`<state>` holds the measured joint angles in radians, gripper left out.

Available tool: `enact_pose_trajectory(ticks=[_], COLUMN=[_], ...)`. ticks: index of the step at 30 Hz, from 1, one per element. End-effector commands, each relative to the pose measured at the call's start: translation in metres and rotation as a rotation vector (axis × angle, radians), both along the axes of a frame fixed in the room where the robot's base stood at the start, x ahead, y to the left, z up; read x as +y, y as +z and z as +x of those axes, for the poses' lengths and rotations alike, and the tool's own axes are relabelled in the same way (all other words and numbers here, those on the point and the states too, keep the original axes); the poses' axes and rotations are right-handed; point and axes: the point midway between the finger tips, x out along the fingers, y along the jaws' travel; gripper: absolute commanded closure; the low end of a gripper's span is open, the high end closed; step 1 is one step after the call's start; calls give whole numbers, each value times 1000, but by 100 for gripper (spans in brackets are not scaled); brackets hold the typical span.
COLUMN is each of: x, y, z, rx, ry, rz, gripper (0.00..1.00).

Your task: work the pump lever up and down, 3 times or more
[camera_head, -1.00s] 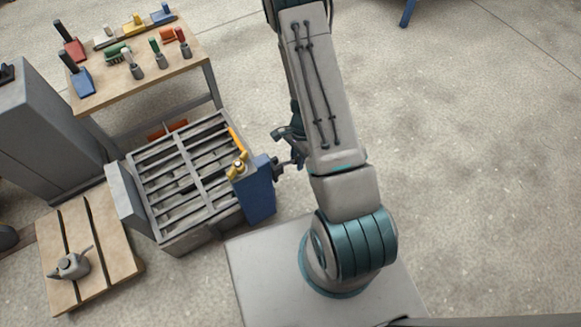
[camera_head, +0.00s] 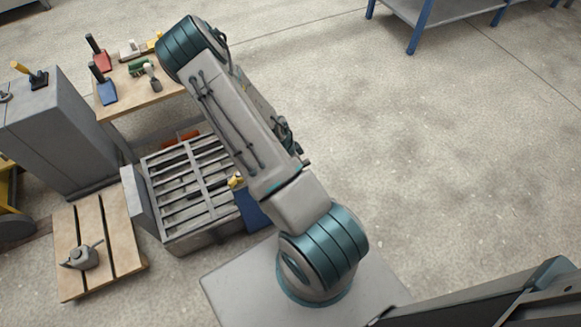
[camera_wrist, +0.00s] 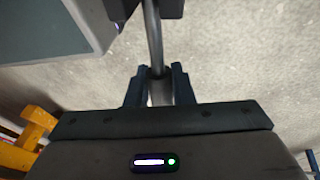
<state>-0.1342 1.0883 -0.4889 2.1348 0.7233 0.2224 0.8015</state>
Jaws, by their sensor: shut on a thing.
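In the wrist view the fingers of my gripper (camera_wrist: 159,84) are shut on a dark, slim rod (camera_wrist: 154,38), which looks like the pump lever. The rod runs up from between the fingers to a dark block at the top edge. In the head view the blue pump body (camera_head: 252,208) stands at the right side of the mould, with a yellow fitting (camera_head: 236,181) on top. My arm covers part of the pump there. The lever and my fingers cannot be made out in the head view.
The slatted grey mould (camera_head: 190,190) lies left of my arm. The floor (camera_head: 420,170) at right is open.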

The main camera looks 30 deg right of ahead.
Motion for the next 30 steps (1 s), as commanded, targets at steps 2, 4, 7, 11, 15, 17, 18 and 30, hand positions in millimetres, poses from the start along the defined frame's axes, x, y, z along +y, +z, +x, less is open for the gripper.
enact_pose_trajectory(ticks=[2,4,7,11,15,17,18,30], x=[-1,-1,-1,-1,-1,-1,-1,9], y=[1,1,1,1,1,0,0,37], z=[0,0,1,1,1,1,1,9], rx=[-2,-3,-2,-2,-2,-2,-1,-4], ry=[-2,-3,-2,-1,1,0,0,3], rz=[-5,-6,-6,-6,-5,-4,-4,-4], gripper=[100,100,100,100,58,58,58,58])
